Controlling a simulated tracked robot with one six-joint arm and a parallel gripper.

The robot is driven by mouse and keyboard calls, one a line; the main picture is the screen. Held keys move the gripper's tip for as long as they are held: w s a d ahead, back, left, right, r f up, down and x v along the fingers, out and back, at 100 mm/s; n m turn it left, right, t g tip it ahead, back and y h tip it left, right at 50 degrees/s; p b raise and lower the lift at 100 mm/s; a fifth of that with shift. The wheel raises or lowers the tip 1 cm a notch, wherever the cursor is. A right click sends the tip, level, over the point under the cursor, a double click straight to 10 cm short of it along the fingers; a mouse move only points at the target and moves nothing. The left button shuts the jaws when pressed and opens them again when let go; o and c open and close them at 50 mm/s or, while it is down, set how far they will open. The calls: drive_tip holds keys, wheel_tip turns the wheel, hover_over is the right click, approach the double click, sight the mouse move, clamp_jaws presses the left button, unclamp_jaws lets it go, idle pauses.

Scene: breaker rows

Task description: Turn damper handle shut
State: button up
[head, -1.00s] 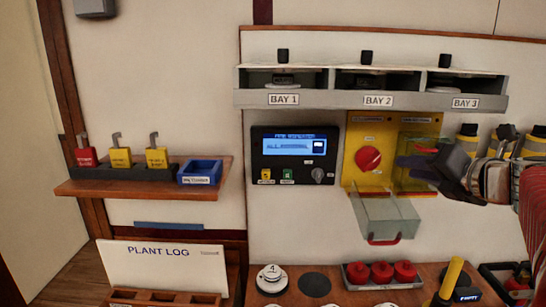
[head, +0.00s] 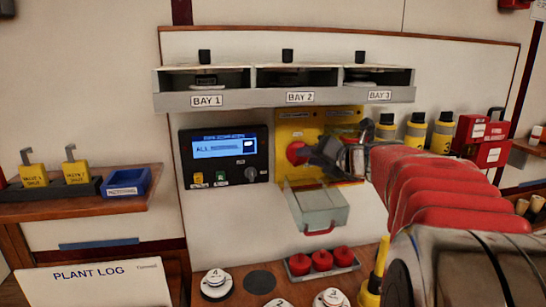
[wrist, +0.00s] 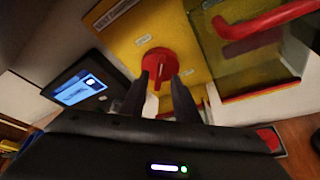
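A round red knob (head: 297,152) with a raised grip bar is on a yellow wall panel (head: 322,118). In the wrist view, the knob (wrist: 162,62) is just beyond my fingertips and its grip bar lies in line with the gap between them. I cannot tell whether they touch it. I take this knob to be the damper handle; its label is not readable. My gripper (wrist: 160,82) is open, with its two dark fingers apart. In the head view my gripper (head: 312,150) is in front of the panel, just right of the knob, covering part of it.
A clear box-like cover (head: 318,207) with a red handle hangs open below the panel; it is close to my gripper in the wrist view (wrist: 250,60). A control display (head: 224,154) is left of the panel.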

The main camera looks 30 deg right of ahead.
drive_tip(key=shift+x, duration=0.9)
clamp_jaws()
